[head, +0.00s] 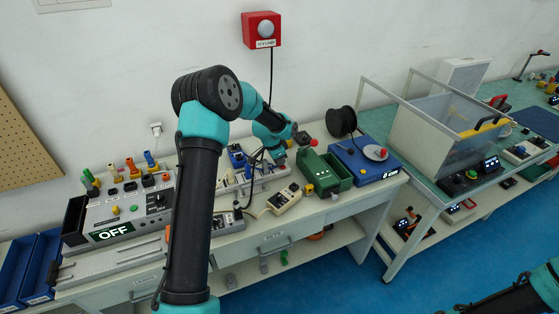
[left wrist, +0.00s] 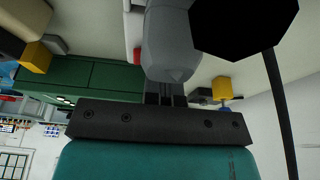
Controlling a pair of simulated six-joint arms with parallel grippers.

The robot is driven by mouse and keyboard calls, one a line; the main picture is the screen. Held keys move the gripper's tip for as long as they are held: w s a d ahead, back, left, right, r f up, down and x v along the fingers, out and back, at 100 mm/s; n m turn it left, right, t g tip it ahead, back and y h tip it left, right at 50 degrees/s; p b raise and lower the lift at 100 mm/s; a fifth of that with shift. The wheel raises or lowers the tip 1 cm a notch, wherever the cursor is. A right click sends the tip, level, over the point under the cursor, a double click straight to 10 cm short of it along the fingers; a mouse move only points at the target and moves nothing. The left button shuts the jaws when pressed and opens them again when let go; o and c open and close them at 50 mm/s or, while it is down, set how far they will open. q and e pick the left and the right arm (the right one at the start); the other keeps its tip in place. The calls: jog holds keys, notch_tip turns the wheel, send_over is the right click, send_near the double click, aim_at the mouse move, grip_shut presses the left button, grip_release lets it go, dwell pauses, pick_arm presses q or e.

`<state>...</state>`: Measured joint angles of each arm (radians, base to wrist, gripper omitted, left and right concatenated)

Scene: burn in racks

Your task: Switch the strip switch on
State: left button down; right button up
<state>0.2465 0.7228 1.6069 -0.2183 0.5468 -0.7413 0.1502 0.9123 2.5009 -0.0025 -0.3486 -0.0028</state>
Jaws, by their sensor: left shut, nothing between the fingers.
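A beige strip (head: 283,199) with dark sockets lies near the front of the bench in the head view, a cable at its left end. The state of its switch is too small to read. My left gripper (head: 281,163) is behind and above the strip, apart from it, and partly hidden by its own wrist. In the left wrist view my left gripper (left wrist: 166,92) is shut and empty. A grey rounded part beyond its fingers cannot be identified. My right arm enters at the lower right corner; its gripper does not show.
A test unit (head: 157,201) with a green OFF display (head: 110,232) stands left. A green bin (head: 327,172) and a blue box (head: 378,172) with a dish stand right of the strip. A black cable spool (head: 341,122) is behind. A yellow block (head: 309,189) sits beside the strip.

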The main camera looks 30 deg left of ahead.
pick_arm(q)
jog(key=shift+s+d+f, duration=0.15)
jog(key=shift+s, duration=0.05)
jog(key=shift+s+d+r, duration=0.2)
jog(key=shift+s+d, duration=0.15)
jog(key=shift+d, duration=0.15)
jog(key=shift+r, duration=0.15)
jog(key=shift+w+r, duration=0.1)
jog(key=shift+r, duration=0.1)
jog(key=v, duration=1.3)
jog(key=shift+w+d+r, duration=0.3)
jog(key=shift+d, duration=0.05)
